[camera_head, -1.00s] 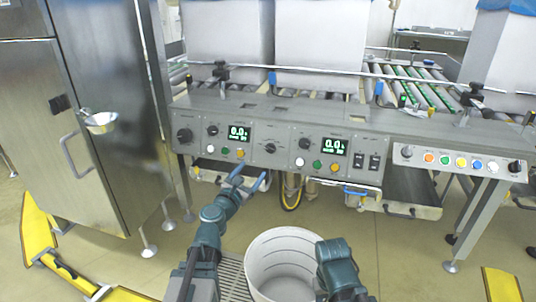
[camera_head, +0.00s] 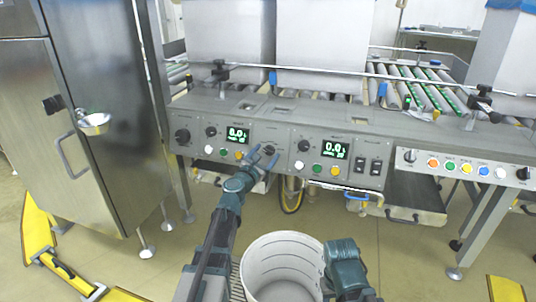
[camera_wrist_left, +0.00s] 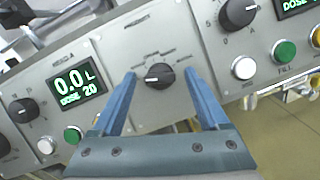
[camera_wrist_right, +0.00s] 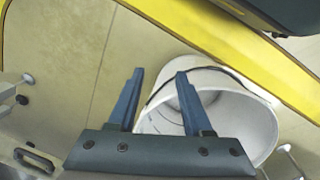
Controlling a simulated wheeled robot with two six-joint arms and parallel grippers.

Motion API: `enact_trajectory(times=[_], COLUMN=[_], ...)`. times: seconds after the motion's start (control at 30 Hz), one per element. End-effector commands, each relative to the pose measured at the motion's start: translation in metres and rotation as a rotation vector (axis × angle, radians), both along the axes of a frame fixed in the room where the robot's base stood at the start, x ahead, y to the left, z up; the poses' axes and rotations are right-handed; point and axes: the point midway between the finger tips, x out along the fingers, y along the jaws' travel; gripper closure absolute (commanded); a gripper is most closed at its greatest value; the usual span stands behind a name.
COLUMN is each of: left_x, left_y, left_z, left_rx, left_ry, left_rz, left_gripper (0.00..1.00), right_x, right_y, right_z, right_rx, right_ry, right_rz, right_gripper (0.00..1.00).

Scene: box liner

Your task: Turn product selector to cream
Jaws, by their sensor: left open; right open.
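The product selector (camera_wrist_left: 159,75) is a black knob on the grey control panel, under a label I read as "PRODUCT" with several small position words around it. In the left wrist view it sits between my open blue fingers. In the head view the selector (camera_head: 269,150) is partly covered by my left gripper (camera_head: 262,157), which is right in front of it. The left fingers in the left wrist view (camera_wrist_left: 160,88) flank the knob without visibly touching it. My right gripper (camera_wrist_right: 157,85) is open and empty, above a white bucket. The position words are too small to read surely.
Displays (camera_head: 238,135) and (camera_head: 335,149) with dials and coloured buttons flank the selector. A white bucket (camera_head: 252,262) stands on the floor below. A steel cabinet (camera_head: 105,180) is at left, and a button strip (camera_head: 460,167) at right.

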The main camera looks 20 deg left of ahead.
Motion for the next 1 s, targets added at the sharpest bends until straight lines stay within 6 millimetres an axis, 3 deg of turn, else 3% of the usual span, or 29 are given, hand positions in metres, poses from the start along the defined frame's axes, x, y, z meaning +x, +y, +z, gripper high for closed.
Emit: enact_trajectory(times=[0.17, 0.2, 0.6, 1.0], left_x=[-0.0003, -0.0003, -0.0004, 0.0], left_y=[-0.0002, -0.0002, -0.0003, 0.0004], left_z=[0.0, 0.0, 0.0, 0.0014], left_rx=[0.0, 0.0, 0.0, 0.064], left_ry=[0.0, 0.0, 0.0, -0.001], left_rz=[0.0, 0.0, 0.0, -0.023], left_gripper=[0.22, 0.26, 0.98, 1.0], right_x=[0.0, 0.0, 0.0, 0.0], right_y=[0.0001, 0.0001, 0.0, 0.0], right_z=[0.0, 0.0, 0.0, 0.0033], right_rx=[0.0, 0.0, 0.0, 0.0], right_ry=[0.0, 0.0, 0.0, 0.0], right_rz=[0.0, 0.0, 0.0, 0.0], right_gripper=[0.5, 0.5, 0.5, 0.5])
